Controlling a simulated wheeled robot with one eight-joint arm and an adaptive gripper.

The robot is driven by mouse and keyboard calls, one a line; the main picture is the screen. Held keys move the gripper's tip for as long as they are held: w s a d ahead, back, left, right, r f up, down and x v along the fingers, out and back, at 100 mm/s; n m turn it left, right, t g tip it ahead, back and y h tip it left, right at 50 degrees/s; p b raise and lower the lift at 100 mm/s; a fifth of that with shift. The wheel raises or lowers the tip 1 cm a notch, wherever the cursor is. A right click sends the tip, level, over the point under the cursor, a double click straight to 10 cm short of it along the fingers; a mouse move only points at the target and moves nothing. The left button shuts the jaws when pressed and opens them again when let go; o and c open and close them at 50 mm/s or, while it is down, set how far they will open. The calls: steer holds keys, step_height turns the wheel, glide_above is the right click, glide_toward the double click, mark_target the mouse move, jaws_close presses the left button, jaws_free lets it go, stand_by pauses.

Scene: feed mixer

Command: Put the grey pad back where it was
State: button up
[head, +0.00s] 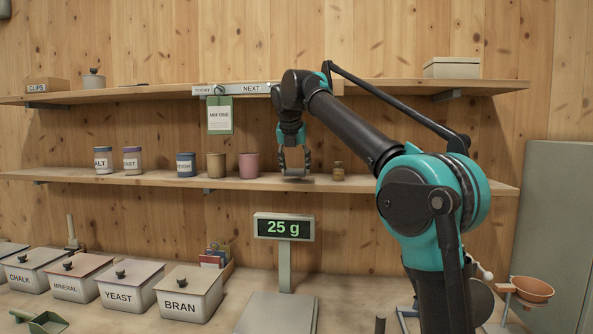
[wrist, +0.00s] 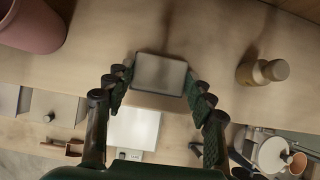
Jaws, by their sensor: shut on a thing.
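The grey pad (wrist: 160,73) is a small flat rectangle between my fingertips in the wrist view. My gripper (wrist: 159,80) is shut on it, with a finger at each short side. In the head view my gripper (head: 295,170) points down at the lower shelf (head: 262,183), between the pink cup (head: 249,166) and a small brown bottle (head: 338,171). The pad is hardly distinguishable there. The pad is at or just above the shelf board; I cannot tell whether it touches.
The pink cup also shows in the wrist view (wrist: 32,22), left of the pad, and the bottle (wrist: 262,72) stands to its right. Below are the scale display (head: 284,227) reading 25 g, its plate (head: 277,313) and lidded bins, including BRAN (head: 190,293). Shelf beside the pad is bare.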

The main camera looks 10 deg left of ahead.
mark_target(297, 169)
steer(key=w, duration=0.3)
steer(key=shift+w+f, duration=0.15)
steer(key=shift+f, duration=0.65)
steer(key=o, duration=1.1)
steer(key=shift+f, duration=0.1)
steer(key=shift+v, duration=3.9)
